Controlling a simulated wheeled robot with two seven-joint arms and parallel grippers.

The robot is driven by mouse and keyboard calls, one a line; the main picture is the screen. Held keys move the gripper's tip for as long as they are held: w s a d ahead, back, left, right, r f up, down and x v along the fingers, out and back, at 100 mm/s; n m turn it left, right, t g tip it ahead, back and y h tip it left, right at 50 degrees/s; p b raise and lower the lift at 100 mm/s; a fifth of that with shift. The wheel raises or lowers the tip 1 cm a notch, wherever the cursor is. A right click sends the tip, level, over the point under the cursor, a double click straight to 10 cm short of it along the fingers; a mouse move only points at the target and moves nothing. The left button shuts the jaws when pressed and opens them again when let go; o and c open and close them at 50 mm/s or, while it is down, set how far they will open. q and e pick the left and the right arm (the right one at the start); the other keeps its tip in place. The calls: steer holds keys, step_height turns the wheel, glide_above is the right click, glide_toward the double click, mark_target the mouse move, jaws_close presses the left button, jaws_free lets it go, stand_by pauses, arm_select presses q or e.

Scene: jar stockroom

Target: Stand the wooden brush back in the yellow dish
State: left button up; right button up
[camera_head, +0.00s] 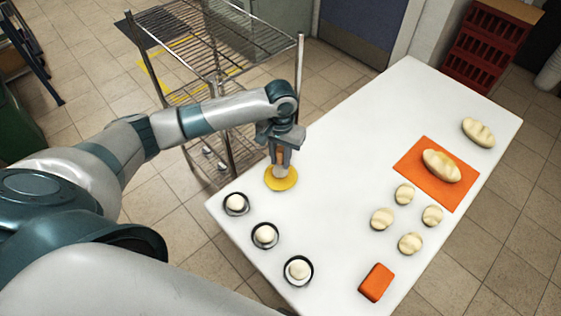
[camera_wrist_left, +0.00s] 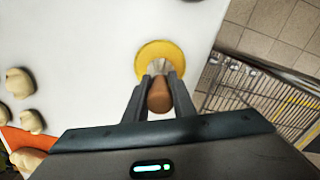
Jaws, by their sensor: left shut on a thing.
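My left gripper (camera_head: 281,163) points down at the yellow dish (camera_head: 282,184), near the left edge of the white table. It is shut on the wooden brush, whose brown handle (camera_wrist_left: 159,98) lies between the fingers in the left wrist view. The pale bristles (camera_wrist_left: 160,66) show over the dish's near part there. The yellow dish also shows beyond the fingertips (camera_wrist_left: 151,48). The brush looks roughly upright in the head view, mostly hidden by the gripper. I cannot tell whether the bristles touch the dish. My right gripper is not in view.
Three dark round dishes with pale dough balls, one of them here (camera_head: 265,235), line the table's front left edge. Several rolls, an orange mat (camera_head: 412,170) with a loaf and an orange block (camera_head: 376,282) lie right. A wire rack (camera_head: 215,60) stands behind. The table's middle is clear.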

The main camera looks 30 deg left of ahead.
arm_select(q)
steer(key=shift+f, duration=1.2)
steer(key=shift+p, duration=0.3)
steer(key=o, duration=1.1)
steer(key=shift+f, duration=0.1)
steer(key=shift+c, duration=0.2)
step_height(320, 180, up, 12)
steer(key=shift+r+b, duration=0.15)
steer(key=shift+b, duration=0.9)
